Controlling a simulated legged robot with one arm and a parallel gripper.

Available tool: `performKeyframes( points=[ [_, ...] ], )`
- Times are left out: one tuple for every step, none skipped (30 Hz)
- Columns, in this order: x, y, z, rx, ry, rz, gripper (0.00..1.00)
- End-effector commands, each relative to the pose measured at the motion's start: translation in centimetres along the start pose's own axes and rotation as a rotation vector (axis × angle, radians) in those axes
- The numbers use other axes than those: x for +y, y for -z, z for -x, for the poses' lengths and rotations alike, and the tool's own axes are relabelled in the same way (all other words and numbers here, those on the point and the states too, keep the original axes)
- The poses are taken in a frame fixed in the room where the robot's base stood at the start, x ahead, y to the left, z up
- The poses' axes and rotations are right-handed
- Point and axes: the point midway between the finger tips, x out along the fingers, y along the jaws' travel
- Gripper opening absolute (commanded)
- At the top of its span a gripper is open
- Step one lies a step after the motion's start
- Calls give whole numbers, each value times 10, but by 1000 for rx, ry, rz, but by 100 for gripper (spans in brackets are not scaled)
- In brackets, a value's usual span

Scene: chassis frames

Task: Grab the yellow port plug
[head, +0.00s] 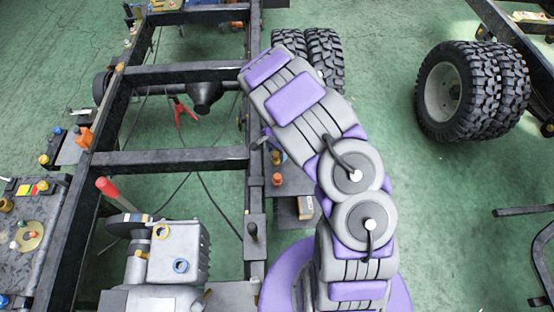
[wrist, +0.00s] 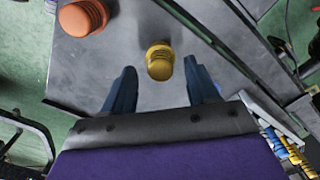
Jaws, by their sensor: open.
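The yellow port plug (wrist: 159,60) stands on a grey metal plate (wrist: 225,80) in the wrist view. It has a round cap and a ridged body. My gripper (wrist: 159,68) is open, with one dark blue finger on each side of the plug and a visible gap on both sides. I cannot tell how far the fingertips are above the plate. In the head view a small yellow plug (head: 276,157) shows on a plate right of the chassis rail, beside my arm.
An orange plug (wrist: 82,17) stands on the same plate, left of the yellow one. A dark chassis rail (wrist: 215,35) runs along the plate's right side. In the head view, large tyres (head: 472,90) lie right, and green floor (head: 440,200) is open at right.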

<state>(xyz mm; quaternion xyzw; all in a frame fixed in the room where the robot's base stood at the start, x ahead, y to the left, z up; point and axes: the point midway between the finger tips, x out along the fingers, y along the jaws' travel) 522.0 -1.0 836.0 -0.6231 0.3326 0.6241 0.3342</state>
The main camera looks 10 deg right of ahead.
Motion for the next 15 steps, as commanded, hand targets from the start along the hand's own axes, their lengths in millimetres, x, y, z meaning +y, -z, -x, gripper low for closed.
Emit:
performKeyframes(
  points=[
    [1,-1,-10,-2,-4,1,58],
    [1,-1,-13,-2,-4,1,58],
    [1,-2,-16,-3,-4,0,58],
    [1,-2,-18,-3,-4,0,58],
    [1,-1,-18,-3,-3,0,58],
    [1,-1,-18,-3,-2,-1,58],
    [1,-1,-18,-3,-2,-1,58],
    [1,-1,-18,-2,-1,-1,58],
    [1,-1,-17,-2,-1,-1,58],
    [1,0,-17,-3,-1,-1,58],
    [2,0,-17,-3,0,0,57],
    [2,0,-17,-3,0,0,53],
    [2,1,-17,-3,0,0,50],
    [2,1,-17,-3,0,0,47],
    [2,1,-17,-3,0,0,43]
  ],
)
